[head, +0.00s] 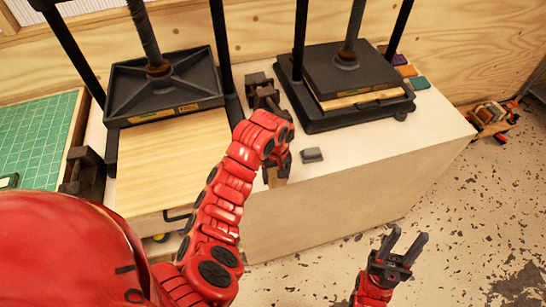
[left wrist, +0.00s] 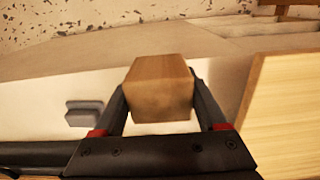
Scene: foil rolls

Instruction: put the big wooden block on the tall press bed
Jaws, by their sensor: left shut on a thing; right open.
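My left gripper (head: 276,168) is shut on a brown wooden block (head: 277,177), over the bench top near its front edge. In the left wrist view the block (left wrist: 160,88) sits between the two fingers of the left gripper (left wrist: 160,112). The left press has a pale wooden bed (head: 170,150) under a raised dark plate (head: 165,80). That bed lies left of the held block. The right press has its dark plate (head: 350,68) low over a thin wooden layer. Both press frames run out of view at the top. My right gripper (head: 405,245) is open and empty, over the floor.
A small grey block (head: 312,155) lies on the white bench top (head: 350,160), right of my left gripper. A dark clamp-like part (head: 262,92) stands between the presses. A green cutting mat (head: 35,135) is at far left.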

